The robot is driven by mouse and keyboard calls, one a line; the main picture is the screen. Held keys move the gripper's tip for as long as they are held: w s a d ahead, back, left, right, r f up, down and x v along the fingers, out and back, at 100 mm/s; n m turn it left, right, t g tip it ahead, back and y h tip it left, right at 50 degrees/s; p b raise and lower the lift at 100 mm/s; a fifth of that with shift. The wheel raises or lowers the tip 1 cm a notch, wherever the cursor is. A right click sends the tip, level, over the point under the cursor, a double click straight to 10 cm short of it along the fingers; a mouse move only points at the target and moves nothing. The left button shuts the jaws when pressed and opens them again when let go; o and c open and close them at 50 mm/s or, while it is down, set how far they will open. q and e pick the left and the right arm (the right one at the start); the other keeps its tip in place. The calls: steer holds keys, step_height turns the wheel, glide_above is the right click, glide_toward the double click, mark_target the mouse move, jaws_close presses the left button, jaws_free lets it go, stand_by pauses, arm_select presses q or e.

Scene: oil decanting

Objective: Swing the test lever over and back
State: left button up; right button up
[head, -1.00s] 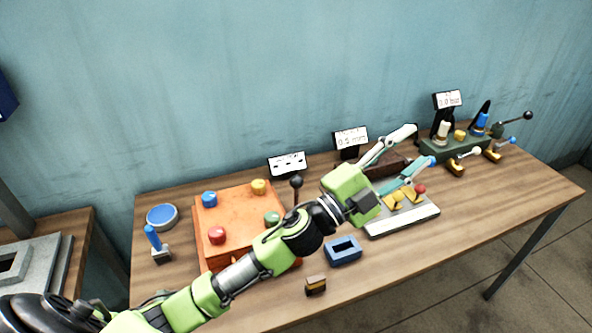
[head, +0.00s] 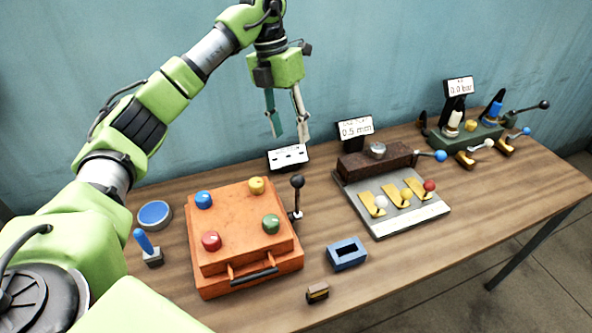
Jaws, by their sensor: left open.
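A lever with a black ball knob (head: 297,182) stands nearly upright at the right side of the orange case (head: 245,245). Which lever is the test lever is not marked; another, with a black knob (head: 544,104), sticks out at the green block on the far right. My left gripper (head: 289,136) hangs with its fingers pointing down, open and empty. In the picture it is above the small display (head: 288,158) behind the case, apart from the levers. My right gripper is not in view.
A grey plate (head: 425,212) carries several ball-ended levers and a brown block. A blue frame (head: 346,254) and a small brown-yellow block (head: 317,293) lie in front. A blue-topped disc (head: 155,214) and a blue-handled stamp (head: 147,245) stand left of the case. The table's right front is clear.

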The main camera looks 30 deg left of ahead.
mark_target(297, 175)
arm_select(q)
steer(key=p+x, duration=0.2)
steer(key=x, duration=0.4)
steer(key=p+x, duration=0.2)
steer(key=x, duration=0.4)
steer(key=shift+s+a+f, duration=0.15)
steer(key=shift+s+f, duration=0.1)
steer(key=shift+f, duration=0.5)
steer(key=shift+w, duration=0.1)
jaws_close()
